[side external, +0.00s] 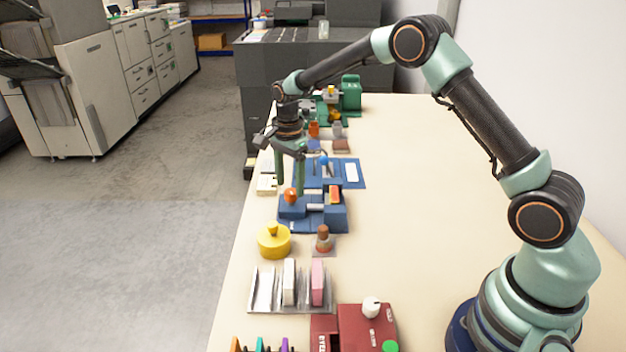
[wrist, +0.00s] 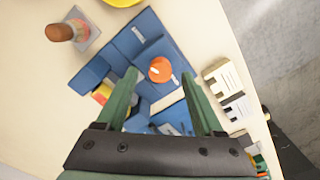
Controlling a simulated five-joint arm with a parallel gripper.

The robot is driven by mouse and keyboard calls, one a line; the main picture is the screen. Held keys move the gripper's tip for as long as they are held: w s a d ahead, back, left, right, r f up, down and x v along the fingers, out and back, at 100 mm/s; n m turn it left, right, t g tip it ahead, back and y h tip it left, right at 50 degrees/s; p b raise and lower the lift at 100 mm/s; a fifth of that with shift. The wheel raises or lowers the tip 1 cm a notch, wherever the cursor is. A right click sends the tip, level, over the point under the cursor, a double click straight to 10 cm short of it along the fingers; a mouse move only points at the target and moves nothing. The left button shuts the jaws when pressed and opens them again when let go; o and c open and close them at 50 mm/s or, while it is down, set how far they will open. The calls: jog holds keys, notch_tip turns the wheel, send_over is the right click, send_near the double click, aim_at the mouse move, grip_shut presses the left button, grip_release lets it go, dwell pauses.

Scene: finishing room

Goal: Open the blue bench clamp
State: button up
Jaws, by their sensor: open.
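The blue bench clamp (side external: 334,221) sits on the table below my gripper, with a round orange knob (side external: 291,196) at its left end. In the wrist view the clamp (wrist: 124,43) lies ahead of and partly under my gripper, and the knob (wrist: 160,69) shows between the two green fingertips. An orange and yellow block (side external: 334,195) is at the clamp's other side, partly hidden in the wrist view by a finger. My gripper (side external: 290,178) is open and empty, pointing down. I cannot tell the exact height of the fingertips over the knob.
A yellow round lidded thing (side external: 274,241) and a brown peg on a small plate (side external: 323,239) stand nearer the side camera. A blue board (side external: 352,183) lies just behind the clamp. A cream block (wrist: 228,90) lies near the table edge. The table's right side is mostly bare.

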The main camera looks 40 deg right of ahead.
jog(key=shift+f, duration=1.05)
grip_shut()
